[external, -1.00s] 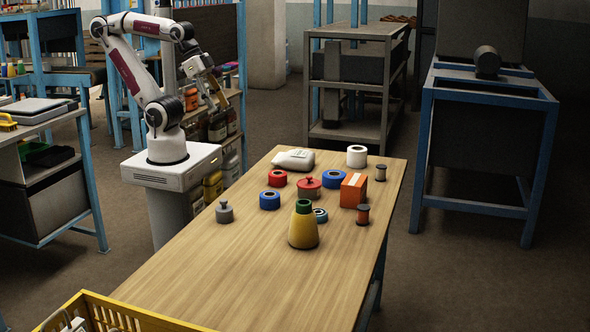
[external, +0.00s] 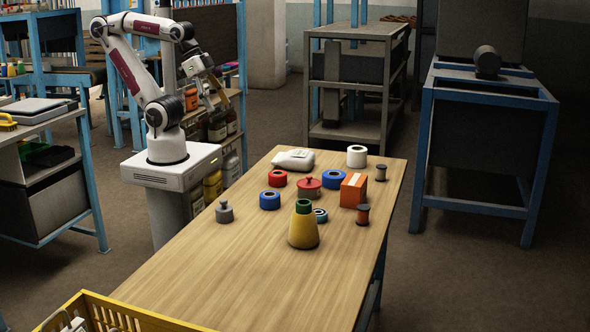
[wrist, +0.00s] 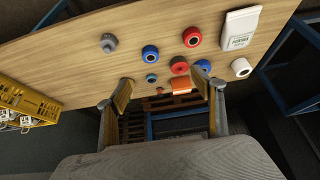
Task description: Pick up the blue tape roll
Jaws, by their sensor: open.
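Two blue rolls are on the wooden table. One blue tape roll (external: 270,200) lies left of centre and shows in the wrist view (wrist: 150,54). The other blue roll (external: 333,178) is farther back, by the orange box (external: 353,190), and also shows in the wrist view (wrist: 202,66). The frames do not show which one the task means. My gripper (external: 214,100) is open and empty, raised beyond the table's far left edge and apart from both rolls. Its two tan fingers stand wide apart in the wrist view (wrist: 162,76).
Near the rolls are a red roll (external: 277,178), a red-lidded pot (external: 308,188), a yellow cone (external: 303,228) and a small teal roll (external: 320,215). A white bag (external: 294,160) and white roll (external: 356,156) lie behind. A grey weight (external: 225,212) stands left. The near table half is clear.

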